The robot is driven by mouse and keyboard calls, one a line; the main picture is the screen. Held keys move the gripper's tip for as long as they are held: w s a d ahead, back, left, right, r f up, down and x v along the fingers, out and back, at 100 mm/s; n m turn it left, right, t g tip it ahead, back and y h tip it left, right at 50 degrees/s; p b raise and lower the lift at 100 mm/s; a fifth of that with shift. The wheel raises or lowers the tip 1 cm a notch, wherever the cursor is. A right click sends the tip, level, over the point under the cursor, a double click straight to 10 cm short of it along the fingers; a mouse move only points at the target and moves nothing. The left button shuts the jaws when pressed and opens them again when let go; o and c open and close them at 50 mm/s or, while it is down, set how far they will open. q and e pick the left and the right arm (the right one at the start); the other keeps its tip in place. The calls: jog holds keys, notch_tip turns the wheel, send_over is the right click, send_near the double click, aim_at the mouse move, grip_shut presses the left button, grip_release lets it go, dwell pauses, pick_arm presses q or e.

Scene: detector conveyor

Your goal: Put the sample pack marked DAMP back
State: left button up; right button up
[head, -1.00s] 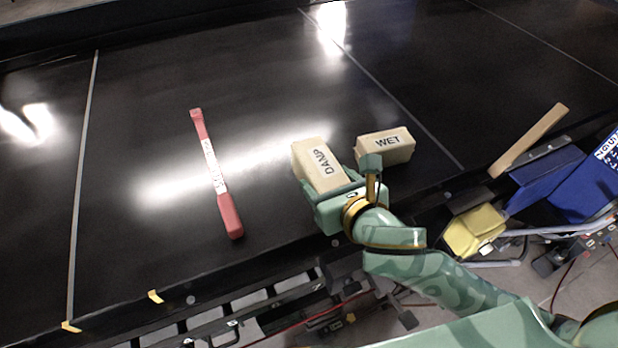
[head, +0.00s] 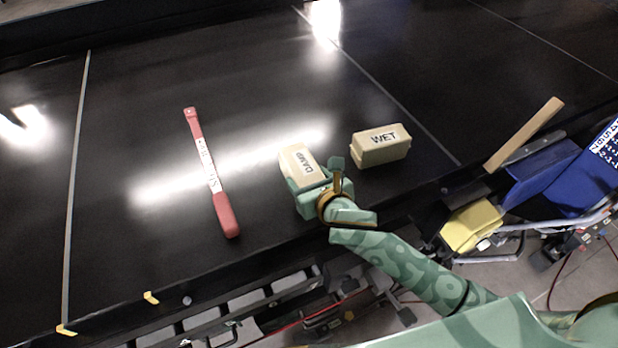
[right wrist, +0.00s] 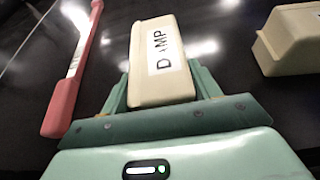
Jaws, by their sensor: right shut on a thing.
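The cream sample pack marked DAMP (head: 298,160) is at the near side of the black conveyor, left of the WET pack. My right gripper (head: 308,184) is shut on the DAMP pack. In the right wrist view the DAMP pack (right wrist: 160,60) stands between the green fingers, its label facing up. I cannot tell whether its underside touches the belt. A second cream pack marked WET (head: 380,147) rests on the belt to the right, apart from the gripper. My left gripper is not in view.
A red-handled tool with a white label (head: 210,170) lies on the belt left of the DAMP pack. A wooden bar (head: 524,133), blue bin (head: 545,180) and yellow object (head: 472,227) are at the right edge. The belt behind the packs is clear.

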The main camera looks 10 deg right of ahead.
jog(key=o, duration=1.4)
jog(key=shift+f, duration=0.15)
jog(key=shift+s+r, duration=0.1)
jog(key=shift+r, duration=0.1)
jog(key=v, duration=1.1)
jog(key=shift+s, duration=0.35)
jog(key=shift+d+r, duration=0.1)
